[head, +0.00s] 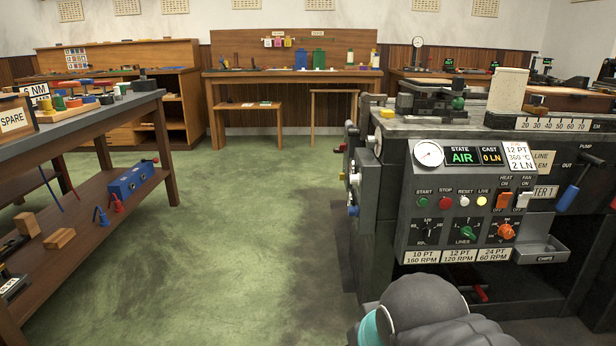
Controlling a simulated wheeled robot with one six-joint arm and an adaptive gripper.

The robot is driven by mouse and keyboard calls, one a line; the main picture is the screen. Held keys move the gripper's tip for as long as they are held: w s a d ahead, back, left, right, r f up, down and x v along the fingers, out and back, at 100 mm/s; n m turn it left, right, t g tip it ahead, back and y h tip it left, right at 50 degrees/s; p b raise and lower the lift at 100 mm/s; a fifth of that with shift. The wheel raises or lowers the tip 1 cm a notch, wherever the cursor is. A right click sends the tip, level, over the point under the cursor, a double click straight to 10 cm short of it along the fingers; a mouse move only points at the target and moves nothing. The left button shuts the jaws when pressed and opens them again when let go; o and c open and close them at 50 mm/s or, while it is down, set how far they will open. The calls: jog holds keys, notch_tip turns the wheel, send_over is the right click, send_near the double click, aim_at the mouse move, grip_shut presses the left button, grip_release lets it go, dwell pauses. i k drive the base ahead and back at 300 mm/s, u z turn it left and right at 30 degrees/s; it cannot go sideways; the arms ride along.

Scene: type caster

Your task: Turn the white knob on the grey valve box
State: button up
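The large dark grey machine (395,220) stands at the right with a sloped control panel (470,190). The panel also has a round white button (464,201) under RESET, a green knob and an orange knob. Part of my arm, dark grey with a teal ring, shows at the bottom centre-right. My gripper's fingers are not in view.
A wooden bench (80,115) with a lower shelf runs along the left, holding a blue block (132,180) and small parts. A chip tray (540,252) juts from the machine's front. Green floor (240,240) lies clear between bench and machine. A worktable (290,73) stands at the back.

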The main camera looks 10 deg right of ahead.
aim_at(354, 179)
jog(key=u, duration=0.5)
jog(key=i, duration=1.35)
jog(key=z, duration=0.45)
